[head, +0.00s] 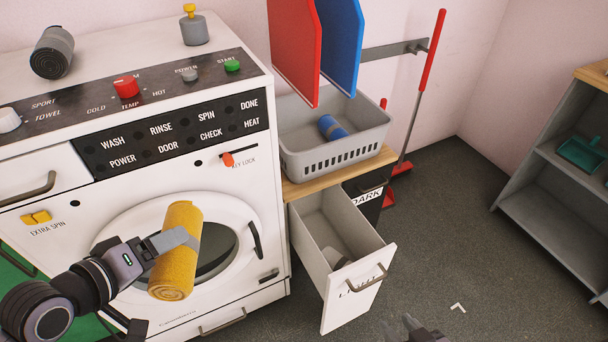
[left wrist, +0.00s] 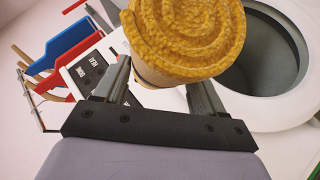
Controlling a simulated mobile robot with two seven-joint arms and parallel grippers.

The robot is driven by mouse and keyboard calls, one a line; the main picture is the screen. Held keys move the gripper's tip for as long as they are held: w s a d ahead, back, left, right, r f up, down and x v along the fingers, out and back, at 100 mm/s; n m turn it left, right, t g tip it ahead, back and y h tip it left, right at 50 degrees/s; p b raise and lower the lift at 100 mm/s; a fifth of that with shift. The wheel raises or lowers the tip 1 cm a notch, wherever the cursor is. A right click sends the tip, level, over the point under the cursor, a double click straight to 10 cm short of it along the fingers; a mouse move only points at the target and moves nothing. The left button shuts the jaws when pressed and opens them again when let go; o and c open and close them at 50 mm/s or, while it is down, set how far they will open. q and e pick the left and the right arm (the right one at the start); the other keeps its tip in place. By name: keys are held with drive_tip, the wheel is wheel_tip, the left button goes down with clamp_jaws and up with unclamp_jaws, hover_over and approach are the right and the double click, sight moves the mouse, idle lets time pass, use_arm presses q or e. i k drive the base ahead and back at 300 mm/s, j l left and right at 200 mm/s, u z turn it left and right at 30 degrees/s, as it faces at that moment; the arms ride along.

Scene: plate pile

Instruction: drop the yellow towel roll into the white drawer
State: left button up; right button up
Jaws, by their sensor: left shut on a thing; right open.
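A greyish roll (head: 340,259) lies inside the drawer. My right gripper (head: 412,325) shows only in part at the bottom edge of the head view; it is open.
The washer (head: 240,200) stands left of the drawer. A grey basket (head: 340,150) with a blue roll (head: 332,128) sits on the wooden top above the drawer. Red and blue boards (head: 292,50) hang over the basket. A dark roll (head: 52,52) lies on the washer.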

sight(318, 229)
drive_tip(key=i+l, duration=0.15)
drive_tip(key=l, duration=0.4)
drive_tip(key=i+l+u, duration=0.1)
drive_tip(key=l, duration=0.45)
drive_tip(key=i+l+u, duration=0.1)
drive_tip(key=l, duration=0.45)
drive_tip(key=i+l, duration=0.1)
drive_tip(key=l, duration=0.45)
drive_tip(key=i+l+u, duration=0.1)
drive_tip(key=l, duration=0.45)
